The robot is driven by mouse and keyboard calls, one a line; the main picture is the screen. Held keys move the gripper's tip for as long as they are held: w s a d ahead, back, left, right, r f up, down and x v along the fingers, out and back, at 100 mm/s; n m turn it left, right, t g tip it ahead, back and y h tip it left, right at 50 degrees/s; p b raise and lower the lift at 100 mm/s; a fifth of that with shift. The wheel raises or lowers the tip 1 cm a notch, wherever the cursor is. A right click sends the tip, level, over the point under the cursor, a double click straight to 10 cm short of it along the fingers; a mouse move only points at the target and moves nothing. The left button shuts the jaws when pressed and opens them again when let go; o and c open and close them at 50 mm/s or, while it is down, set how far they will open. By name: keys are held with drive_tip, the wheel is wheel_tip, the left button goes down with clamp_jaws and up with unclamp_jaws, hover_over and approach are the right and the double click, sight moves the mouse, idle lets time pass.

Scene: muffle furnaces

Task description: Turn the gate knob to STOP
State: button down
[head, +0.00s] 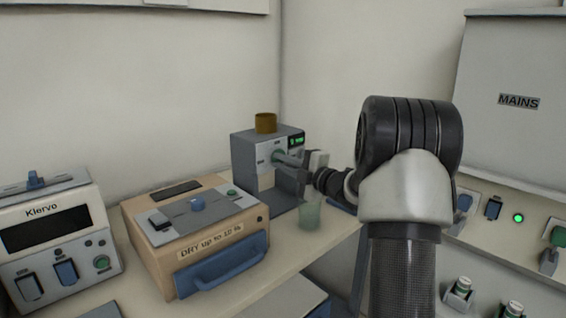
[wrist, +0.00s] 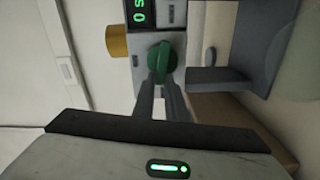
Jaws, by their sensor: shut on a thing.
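The gate knob (wrist: 158,62) is a green round knob on the front face of a grey device (head: 259,147). In the wrist view my gripper (wrist: 161,85) reaches it with both fingers, one on each side, and is shut on it. In the head view the knob (head: 277,156) is partly hidden by my gripper (head: 288,160), which comes from the right. A green lit display (wrist: 139,10) is beside the knob. The lettering around the knob is too small to read, so I cannot tell which mark it points to.
A brown cup-like part (head: 266,122) tops the device. A pale green beaker (head: 310,215) stands below my gripper. A tan box with a blue handle (head: 195,240) and a Klervo unit (head: 57,235) stand left. A MAINS panel (head: 518,102) and switches are at right.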

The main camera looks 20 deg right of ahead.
drive_tip(key=shift+f+n, duration=0.3)
drive_tip(key=shift+n, duration=0.7)
drive_tip(key=c, duration=1.8)
unclamp_jaws()
drive_tip(key=p+v, duration=0.2)
drive_tip(key=v, duration=1.5)
drive_tip(key=shift+s, duration=0.25)
drive_tip(key=shift+d, duration=0.1)
